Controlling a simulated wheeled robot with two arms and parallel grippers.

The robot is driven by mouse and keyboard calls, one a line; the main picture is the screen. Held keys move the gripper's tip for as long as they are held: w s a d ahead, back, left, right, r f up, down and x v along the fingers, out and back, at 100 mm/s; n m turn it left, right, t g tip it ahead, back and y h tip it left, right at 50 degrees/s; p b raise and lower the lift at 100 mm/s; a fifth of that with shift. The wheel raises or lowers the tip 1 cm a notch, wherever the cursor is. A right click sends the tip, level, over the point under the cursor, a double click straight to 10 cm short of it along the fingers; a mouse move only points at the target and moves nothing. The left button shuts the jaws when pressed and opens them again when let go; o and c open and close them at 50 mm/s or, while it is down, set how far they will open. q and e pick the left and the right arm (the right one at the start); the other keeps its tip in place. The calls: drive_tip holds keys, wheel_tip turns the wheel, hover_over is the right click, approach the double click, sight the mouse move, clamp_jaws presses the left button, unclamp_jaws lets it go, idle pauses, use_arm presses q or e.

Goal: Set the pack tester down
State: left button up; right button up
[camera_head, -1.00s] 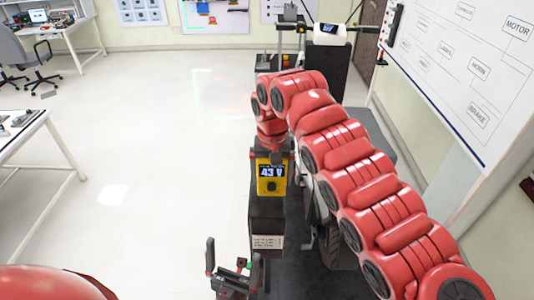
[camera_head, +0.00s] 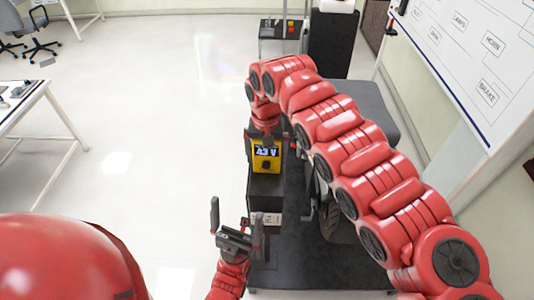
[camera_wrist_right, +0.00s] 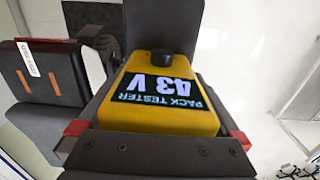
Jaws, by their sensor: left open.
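The pack tester (camera_head: 266,160) is a yellow box with a dark screen reading 43 V. It also fills the middle of the right wrist view (camera_wrist_right: 165,100). My right gripper (camera_head: 266,137) is at the tester, its fingers on either side and apparently shut on it. The tester shows just above a black box (camera_head: 264,190) with a white label; I cannot tell whether it rests on that box. My left gripper (camera_head: 236,222) is open and empty, nearer to me, in front of the black box.
A dark platform (camera_head: 310,262) with a wheel lies under and right of the black box. A whiteboard (camera_head: 480,60) is on the right, a white table (camera_head: 30,105) on the left. The floor between is clear.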

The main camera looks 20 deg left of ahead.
drive_tip(key=shift+d+r, duration=0.1)
drive_tip(key=shift+r+b, duration=0.15)
drive_tip(key=shift+b, duration=0.15)
wheel_tip(320, 180, up, 6)
drive_tip(key=b, duration=0.3)
drive_tip(key=shift+r, duration=0.15)
wheel_tip(320, 180, up, 5)
drive_tip(key=p, duration=0.3)
drive_tip(key=shift+d+r, duration=0.1)
drive_tip(key=shift+r, duration=0.05)
drive_tip(key=shift+w, duration=0.1)
